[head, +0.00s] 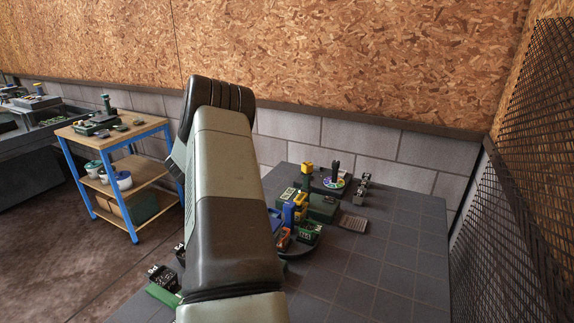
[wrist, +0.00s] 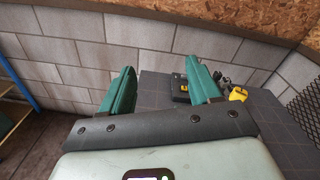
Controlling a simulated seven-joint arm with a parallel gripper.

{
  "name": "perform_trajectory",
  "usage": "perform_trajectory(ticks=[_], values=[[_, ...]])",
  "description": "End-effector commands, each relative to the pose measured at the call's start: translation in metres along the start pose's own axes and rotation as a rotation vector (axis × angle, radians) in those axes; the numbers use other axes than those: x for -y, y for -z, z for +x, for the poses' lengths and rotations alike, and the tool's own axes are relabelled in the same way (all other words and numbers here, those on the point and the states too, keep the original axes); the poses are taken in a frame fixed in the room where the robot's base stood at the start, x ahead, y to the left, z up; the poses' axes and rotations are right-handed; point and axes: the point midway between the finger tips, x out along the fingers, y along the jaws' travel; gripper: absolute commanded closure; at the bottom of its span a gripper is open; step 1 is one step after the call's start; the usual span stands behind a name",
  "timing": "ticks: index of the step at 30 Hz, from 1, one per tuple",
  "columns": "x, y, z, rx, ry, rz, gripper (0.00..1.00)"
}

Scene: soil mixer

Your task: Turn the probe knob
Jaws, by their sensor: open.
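I cannot tell for sure which part is the probe knob. In the head view a dark upright knob-like piece (head: 335,170) stands on a round base with a coloured dial (head: 328,184) at the back of the tiled table. A yellow-topped piece (head: 308,167) stands just left of it. A yellow piece (wrist: 238,94) also shows in the wrist view, right of my gripper. In the head view my arm hides the gripper.
The dark tiled table (head: 400,250) carries several small devices in its left and middle part; its right side is clear. A grey flat pad (head: 353,223) lies near the middle. A mesh panel (head: 520,190) bounds the right. A blue-framed cart (head: 125,232) stands at left.

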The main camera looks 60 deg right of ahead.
Motion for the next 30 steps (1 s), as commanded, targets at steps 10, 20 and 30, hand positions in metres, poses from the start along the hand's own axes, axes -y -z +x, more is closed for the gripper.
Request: perform_trajectory(ticks=[10,20,30], values=[[0.118,0.146,0.041,-0.057,0.541,0.33,0.38],[0.143,0.155,0.078,-0.053,0.556,0.338,0.38],[0.169,0.161,0.124,-0.052,0.551,0.336,0.38]])
